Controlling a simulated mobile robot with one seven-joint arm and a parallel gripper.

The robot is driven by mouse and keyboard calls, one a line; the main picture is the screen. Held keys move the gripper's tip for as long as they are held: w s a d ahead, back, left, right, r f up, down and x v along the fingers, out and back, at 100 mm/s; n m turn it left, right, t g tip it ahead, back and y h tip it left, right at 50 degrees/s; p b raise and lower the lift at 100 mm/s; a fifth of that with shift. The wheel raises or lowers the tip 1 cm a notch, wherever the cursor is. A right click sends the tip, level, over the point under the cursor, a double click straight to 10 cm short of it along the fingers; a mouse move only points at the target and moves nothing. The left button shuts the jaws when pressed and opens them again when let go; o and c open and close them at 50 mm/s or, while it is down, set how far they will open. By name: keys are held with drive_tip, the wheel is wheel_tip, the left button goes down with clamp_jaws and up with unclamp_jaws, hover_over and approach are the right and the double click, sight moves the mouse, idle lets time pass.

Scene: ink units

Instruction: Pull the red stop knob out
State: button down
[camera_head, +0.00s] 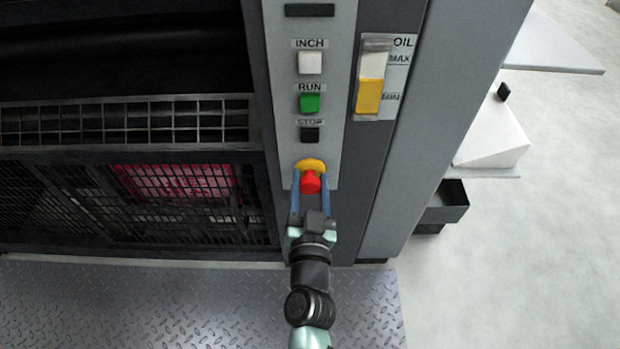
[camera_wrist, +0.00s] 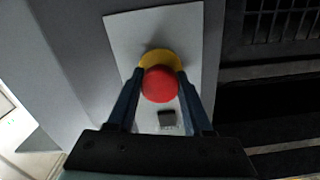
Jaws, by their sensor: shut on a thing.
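The red stop knob (camera_head: 311,182) sits on a yellow base (camera_head: 309,165) low on the grey control panel, below the black STOP button (camera_head: 310,134). It also shows in the wrist view as a round red cap (camera_wrist: 160,84) in front of the yellow ring (camera_wrist: 160,58). My gripper (camera_head: 311,178) has come from below, with one blue finger on each side of the knob. In the wrist view my gripper (camera_wrist: 160,82) is shut on the knob, its fingertips at the cap's left and right sides. How far the knob stands out is hard to tell.
Above the knob are the green RUN button (camera_head: 309,103) and the white INCH button (camera_head: 310,63). An oil gauge (camera_head: 370,82) is at the right. A dark metal grille (camera_head: 180,185) lies left of the panel. A black tray (camera_head: 444,203) juts out at the right.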

drive_tip(key=shift+s+f, duration=0.1)
drive_tip(key=shift+s, duration=0.3)
drive_tip(key=shift+c, duration=1.5)
unclamp_jaws()
drive_tip(key=shift+s, duration=0.1)
drive_tip(key=s, duration=1.3)
drive_tip(key=shift+w, duration=0.1)
